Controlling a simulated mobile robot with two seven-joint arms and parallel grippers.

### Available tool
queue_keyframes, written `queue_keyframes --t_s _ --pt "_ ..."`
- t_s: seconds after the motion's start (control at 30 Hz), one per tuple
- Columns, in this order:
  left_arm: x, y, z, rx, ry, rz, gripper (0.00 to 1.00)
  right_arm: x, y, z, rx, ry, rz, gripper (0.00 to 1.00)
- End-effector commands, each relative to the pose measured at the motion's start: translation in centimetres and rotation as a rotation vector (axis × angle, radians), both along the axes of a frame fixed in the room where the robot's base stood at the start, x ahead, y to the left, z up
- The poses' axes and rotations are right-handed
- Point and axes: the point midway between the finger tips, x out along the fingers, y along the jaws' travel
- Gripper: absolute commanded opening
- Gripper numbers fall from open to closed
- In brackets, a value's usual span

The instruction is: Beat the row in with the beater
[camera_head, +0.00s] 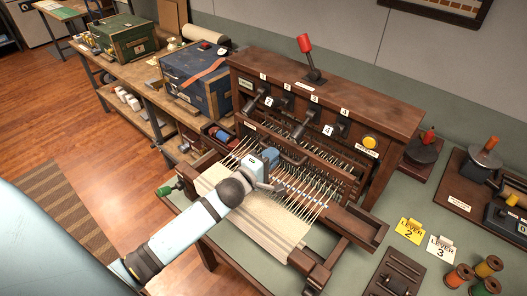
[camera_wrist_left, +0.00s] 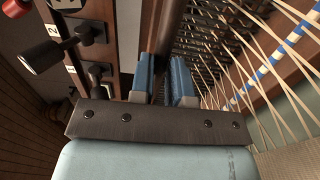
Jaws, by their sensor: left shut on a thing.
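The loom (camera_head: 345,100) is a dark wooden frame with pale warp threads (camera_head: 310,190) and a strip of cream cloth (camera_head: 265,225) at its front. My left gripper (camera_head: 270,163) is over the warp threads, behind the cloth. In the left wrist view its blue fingers (camera_wrist_left: 165,85) are shut on a dark upright bar, which looks like part of the beater (camera_wrist_left: 170,35). A blue-and-white row (camera_wrist_left: 270,65) crosses the threads to the right of the fingers. The gripper and forearm hide part of the beater and threads. My right gripper is not in view.
Numbered levers (camera_head: 303,128) stick out of the loom's front panel, close to my left gripper. A red-knobbed lever (camera_head: 306,50) stands on top. Lever tags (camera_head: 410,231) and thread spools (camera_head: 457,276) lie at right. A blue chest (camera_head: 195,80) stands left of the loom.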

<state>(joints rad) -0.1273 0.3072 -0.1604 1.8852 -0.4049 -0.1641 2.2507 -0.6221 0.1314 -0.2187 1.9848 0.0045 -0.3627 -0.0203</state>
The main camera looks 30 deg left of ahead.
Motion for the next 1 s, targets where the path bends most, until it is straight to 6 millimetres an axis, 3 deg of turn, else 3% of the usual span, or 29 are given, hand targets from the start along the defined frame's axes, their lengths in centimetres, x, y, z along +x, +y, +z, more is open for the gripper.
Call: queue_keyframes --t_s 1.0 --pt "-9.0 1.2 0.0 0.000 0.004 0.000 0.01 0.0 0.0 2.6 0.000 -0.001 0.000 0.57"
